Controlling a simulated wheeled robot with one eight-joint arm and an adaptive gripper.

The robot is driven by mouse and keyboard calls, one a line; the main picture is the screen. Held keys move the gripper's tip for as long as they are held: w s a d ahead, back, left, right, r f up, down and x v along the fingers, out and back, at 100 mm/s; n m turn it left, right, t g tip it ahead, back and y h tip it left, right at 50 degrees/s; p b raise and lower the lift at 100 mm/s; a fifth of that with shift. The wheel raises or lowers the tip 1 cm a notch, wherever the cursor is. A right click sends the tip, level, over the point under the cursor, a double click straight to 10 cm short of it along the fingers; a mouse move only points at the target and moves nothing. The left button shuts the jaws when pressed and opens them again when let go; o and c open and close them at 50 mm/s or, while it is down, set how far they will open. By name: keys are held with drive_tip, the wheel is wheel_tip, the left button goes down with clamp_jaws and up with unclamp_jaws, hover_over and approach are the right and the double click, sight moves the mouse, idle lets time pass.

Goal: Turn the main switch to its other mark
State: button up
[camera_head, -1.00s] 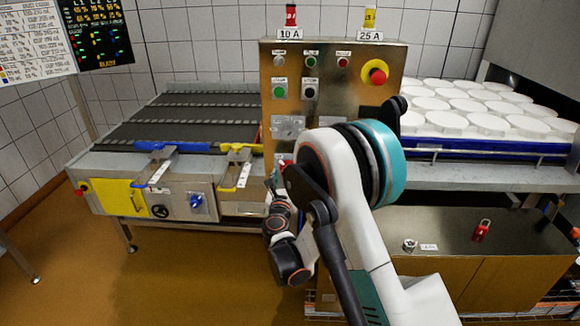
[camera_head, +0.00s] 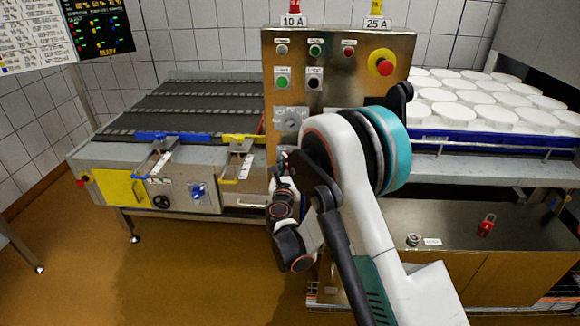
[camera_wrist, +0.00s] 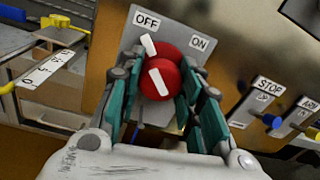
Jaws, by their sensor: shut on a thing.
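The main switch (camera_wrist: 159,80) is a round red knob with a white pointer bar, seen in the wrist view. It sits on a grey plate (camera_wrist: 178,37) marked OFF at upper left and ON at upper right. The white bar tilts up and to the left, toward the OFF side. My gripper (camera_wrist: 161,88) has its teal-padded fingers on either side of the knob and is shut on it. In the head view my gripper (camera_head: 284,168) is at the lower front of the steel control cabinet (camera_head: 345,105); my arm largely hides the switch there.
A STOP label and blue knob (camera_wrist: 272,121) are right of the switch in the wrist view. In the head view, a conveyor (camera_head: 180,105) stands left, white moulds (camera_head: 480,105) right, and a red padlock (camera_head: 486,226) lies on the lower steel top. The cabinet carries several buttons.

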drive_tip(key=shift+w+m, duration=0.1)
drive_tip(key=shift+m, duration=0.2)
drive_tip(key=m, duration=0.3)
drive_tip(key=shift+m, duration=0.3)
drive_tip(key=m, duration=0.4)
drive_tip(key=shift+r+m, duration=0.1)
drive_tip(key=shift+m, duration=0.2)
drive_tip(key=m, duration=0.4)
drive_tip(key=shift+m+y, duration=0.3)
drive_tip(key=shift+m, duration=1.9)
drive_tip(key=shift+a, duration=0.1)
drive_tip(key=o, duration=1.1)
drive_tip(key=shift+w, duration=0.1)
drive_tip(key=shift+g, duration=0.3)
